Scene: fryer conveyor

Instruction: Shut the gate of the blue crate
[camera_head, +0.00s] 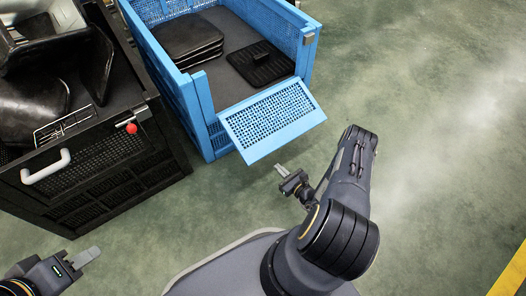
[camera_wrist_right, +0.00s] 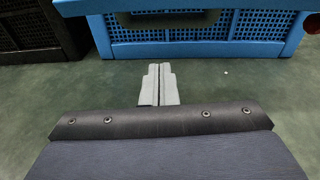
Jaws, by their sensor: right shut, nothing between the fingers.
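The blue crate (camera_head: 205,108) stands at the top centre of the head view. Its gate (camera_head: 272,116), a blue mesh panel, hangs open at the near side, tilted outward and down. My right gripper (camera_head: 281,170) is below the gate's lower edge, apart from it, with its fingers together and empty. In the right wrist view the shut fingers (camera_wrist_right: 159,84) point at the crate's blue lower side (camera_wrist_right: 200,48). My left gripper (camera_head: 88,257) is at the bottom left, far from the crate; whether its fingers are apart is unclear.
Inside the crate lie a stack of dark trays (camera_head: 188,38) and a black ribbed piece (camera_head: 261,66). A black crate (camera_head: 95,165) with a white handle (camera_head: 46,166) and a red knob (camera_head: 131,128) stands on the left. The green floor (camera_head: 430,110) on the right is clear.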

